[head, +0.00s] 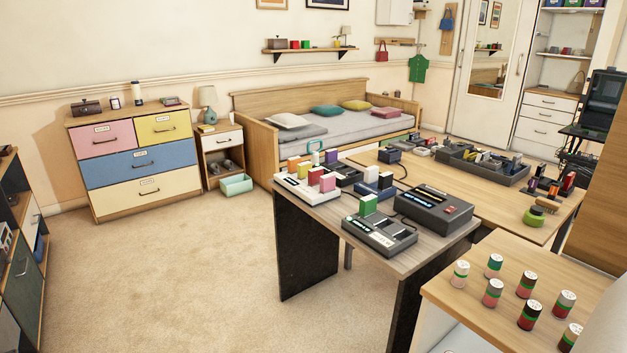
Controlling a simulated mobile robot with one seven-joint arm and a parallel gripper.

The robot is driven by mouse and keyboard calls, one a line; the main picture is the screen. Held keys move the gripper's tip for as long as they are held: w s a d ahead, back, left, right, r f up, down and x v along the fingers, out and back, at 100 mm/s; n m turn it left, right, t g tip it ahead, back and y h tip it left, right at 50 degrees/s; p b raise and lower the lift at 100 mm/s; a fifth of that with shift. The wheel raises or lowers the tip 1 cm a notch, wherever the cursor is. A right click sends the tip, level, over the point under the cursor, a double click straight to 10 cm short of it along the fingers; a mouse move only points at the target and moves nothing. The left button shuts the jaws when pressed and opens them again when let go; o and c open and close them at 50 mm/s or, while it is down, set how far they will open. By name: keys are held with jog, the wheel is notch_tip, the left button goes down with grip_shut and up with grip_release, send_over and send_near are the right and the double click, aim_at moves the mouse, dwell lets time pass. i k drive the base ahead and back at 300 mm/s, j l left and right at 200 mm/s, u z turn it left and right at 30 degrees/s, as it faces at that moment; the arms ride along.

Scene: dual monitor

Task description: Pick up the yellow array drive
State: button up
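On the near desk (345,208), a white multi-slot dock (298,190) holds several small upright blocks that look like drives. One at its back left is yellow-orange (293,164); pink (327,183) and white ones stand near it. I cannot tell for sure which block is the yellow array drive. A long dark tray (480,169) on the wooden table behind holds several small items, too small to identify. My gripper is not in view.
A wooden counter (490,262) with several small cans stands at lower right. A daybed (340,125) and dresser (140,160) line the back wall. Carpet (190,260) at left is clear.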

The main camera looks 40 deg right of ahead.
aim_at(303, 167)
jog(key=i+l+z, duration=0.35)
jog(key=i, duration=0.3)
jog(key=i+l+z, duration=0.15)
jog(key=i+z, duration=0.25)
jog(key=i, duration=0.25)
jog(key=i+z, duration=0.35)
jog(key=i, duration=0.35)
